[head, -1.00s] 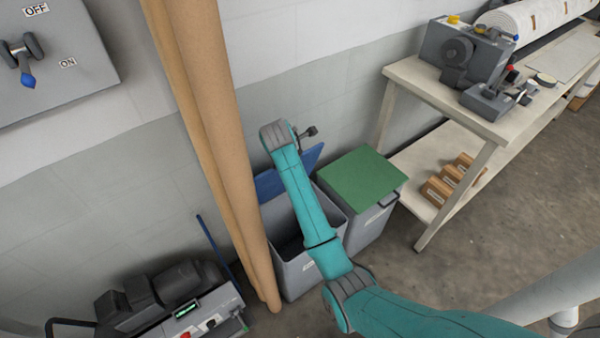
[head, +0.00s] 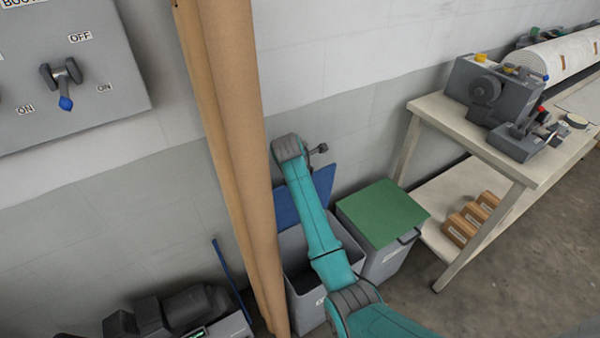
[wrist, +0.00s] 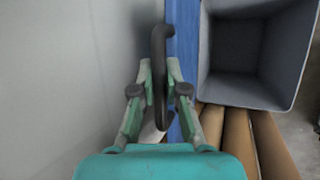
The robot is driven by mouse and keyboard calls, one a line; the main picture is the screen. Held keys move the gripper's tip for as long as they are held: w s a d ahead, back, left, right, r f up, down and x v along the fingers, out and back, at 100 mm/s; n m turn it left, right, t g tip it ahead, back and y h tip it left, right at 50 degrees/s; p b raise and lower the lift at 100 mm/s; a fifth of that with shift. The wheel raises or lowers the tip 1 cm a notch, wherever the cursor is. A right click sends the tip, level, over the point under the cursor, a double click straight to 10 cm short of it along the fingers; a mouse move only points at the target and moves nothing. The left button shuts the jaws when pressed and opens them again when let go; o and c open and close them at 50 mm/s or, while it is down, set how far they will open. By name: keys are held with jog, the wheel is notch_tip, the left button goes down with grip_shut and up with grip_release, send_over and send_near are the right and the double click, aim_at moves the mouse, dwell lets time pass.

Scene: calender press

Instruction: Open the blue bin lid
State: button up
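The blue bin lid (head: 288,208) stands raised, steeply tilted near the wall, at the back of the open grey bin (head: 306,301). In the wrist view the lid (wrist: 183,55) shows nearly edge-on as a blue strip, with the grey bin (wrist: 285,50) open to its right. A dark handle (wrist: 160,45) stands out on the lid's left side. My gripper (wrist: 160,75) has its fingers close on both sides of this handle and looks shut on it. In the head view my arm hides the fingers and part of the lid.
A grey bin with a closed green lid (head: 382,212) stands just right of the open bin. Tall brown tubes (head: 232,130) lean close on its left. The pale wall (wrist: 70,90) is near behind the lid. A workbench (head: 470,135) with a machine is at the right.

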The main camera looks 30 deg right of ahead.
jog(key=o, duration=0.4)
jog(key=shift+c, duration=0.2)
jog(key=shift+r, duration=0.1)
jog(key=v, duration=0.7)
jog(key=shift+s+r, duration=0.1)
jog(key=shift+s, duration=0.05)
